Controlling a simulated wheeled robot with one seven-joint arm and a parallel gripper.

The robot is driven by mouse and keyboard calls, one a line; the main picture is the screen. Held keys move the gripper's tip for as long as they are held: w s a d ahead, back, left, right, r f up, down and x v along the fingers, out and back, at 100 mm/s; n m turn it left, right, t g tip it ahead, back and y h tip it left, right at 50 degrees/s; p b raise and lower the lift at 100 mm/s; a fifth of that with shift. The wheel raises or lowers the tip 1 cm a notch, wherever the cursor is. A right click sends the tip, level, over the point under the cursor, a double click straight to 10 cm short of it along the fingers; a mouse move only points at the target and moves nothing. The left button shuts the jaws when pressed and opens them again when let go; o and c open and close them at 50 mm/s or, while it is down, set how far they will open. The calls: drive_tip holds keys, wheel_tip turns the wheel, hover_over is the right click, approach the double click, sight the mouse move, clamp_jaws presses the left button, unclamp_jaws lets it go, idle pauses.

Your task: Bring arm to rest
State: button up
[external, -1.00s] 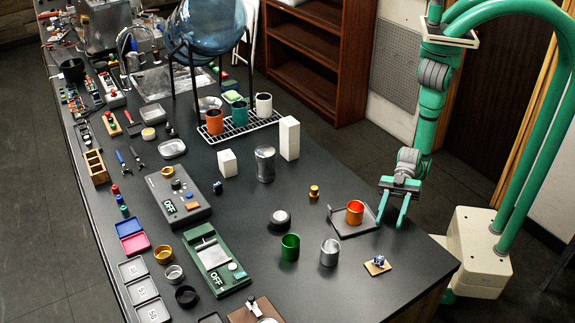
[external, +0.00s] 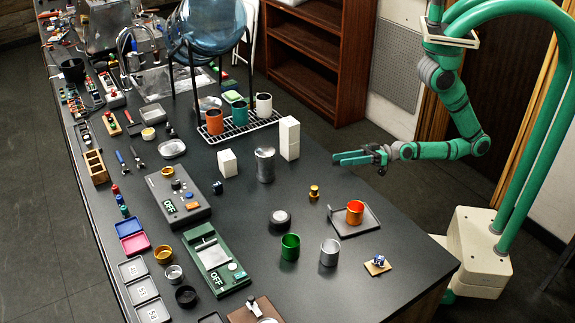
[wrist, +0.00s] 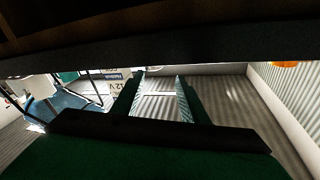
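My gripper (external: 338,158) is stretched out to the left from my bent green arm, level and above the right edge of the black table (external: 345,275). Its two green fingers are apart with nothing between them. In the wrist view the gripper (wrist: 159,82) also shows two separated fingers, with an empty gap. The gripper appears clear of the objects on the table.
White blocks (external: 289,140) stand to the left of the fingertips. A brown shelf (external: 320,60) is behind. The floor right of the table is open.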

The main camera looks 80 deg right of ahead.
drive_tip(key=s+d+f+t+h, duration=0.1)
drive_tip(key=d+h, duration=0.2)
drive_tip(key=d, duration=0.3)
drive_tip(key=s+d+f+h, duration=0.1)
drive_tip(key=d+f+h, duration=0.1)
drive_tip(key=d, duration=0.4)
drive_tip(key=s+d+f+m+g+h, duration=0.2)
drive_tip(key=s+d+f+h, duration=0.2)
drive_tip(key=s+d, duration=0.5)
drive_tip(key=shift+s+f+m, duration=0.3)
drive_tip(key=shift+s+f, duration=0.35)
drive_tip(key=shift+s, duration=0.35)
